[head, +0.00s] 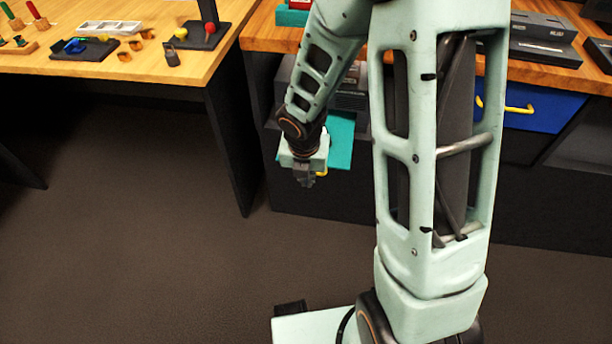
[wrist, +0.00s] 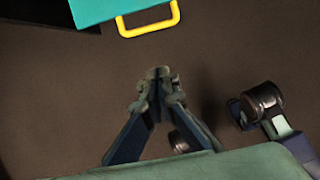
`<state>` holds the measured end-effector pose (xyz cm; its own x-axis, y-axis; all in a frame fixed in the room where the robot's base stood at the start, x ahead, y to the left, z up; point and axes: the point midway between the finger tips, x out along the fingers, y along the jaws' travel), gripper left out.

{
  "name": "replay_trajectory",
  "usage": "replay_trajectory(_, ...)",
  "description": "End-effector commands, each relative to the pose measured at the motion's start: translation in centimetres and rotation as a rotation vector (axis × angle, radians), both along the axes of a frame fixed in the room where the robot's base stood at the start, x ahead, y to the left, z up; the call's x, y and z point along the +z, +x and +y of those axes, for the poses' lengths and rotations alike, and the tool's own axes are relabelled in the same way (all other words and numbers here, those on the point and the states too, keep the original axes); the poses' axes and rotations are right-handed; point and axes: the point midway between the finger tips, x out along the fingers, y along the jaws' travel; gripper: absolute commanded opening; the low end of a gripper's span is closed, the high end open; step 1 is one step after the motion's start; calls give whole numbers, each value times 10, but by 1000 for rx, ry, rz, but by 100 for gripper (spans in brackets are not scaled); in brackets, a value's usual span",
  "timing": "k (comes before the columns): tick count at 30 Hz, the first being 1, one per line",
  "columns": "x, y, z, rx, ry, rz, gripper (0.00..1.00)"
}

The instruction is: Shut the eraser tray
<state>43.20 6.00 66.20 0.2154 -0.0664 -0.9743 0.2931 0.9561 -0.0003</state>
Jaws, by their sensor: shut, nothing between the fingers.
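A teal tray (head: 342,138) with a yellow handle (head: 321,174) juts out from the dark cabinet under the wooden bench; I take it to be the eraser tray. It is partly hidden behind my arm. In the wrist view, the teal tray (wrist: 95,10) shows at the top edge, with its yellow handle (wrist: 150,27) facing my gripper. My gripper (head: 304,182) is shut and empty, in front of the tray near the handle. In the wrist view, the fingertips (wrist: 160,75) lie below the handle with a gap between, not touching it.
A blue drawer (head: 545,112) with a yellow handle sits in the bench at right. A wooden table (head: 190,70) with small items stands at left, its dark leg (head: 232,140) left of my gripper. The floor (head: 150,250) in front is clear.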

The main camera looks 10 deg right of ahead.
Motion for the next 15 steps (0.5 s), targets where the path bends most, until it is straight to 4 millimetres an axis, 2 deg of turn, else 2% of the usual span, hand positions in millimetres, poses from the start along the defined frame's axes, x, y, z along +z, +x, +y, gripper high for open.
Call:
replay_trajectory(1, -17, 2, 0, 1, -1, 2, 0)
replay_trajectory(4, -36, 6, -2, 1, -1, 3, 0)
replay_trajectory(9, -35, 31, -10, -4, 1, -2, 0)
replay_trajectory(15, -37, 43, -14, -3, 0, -1, 0)
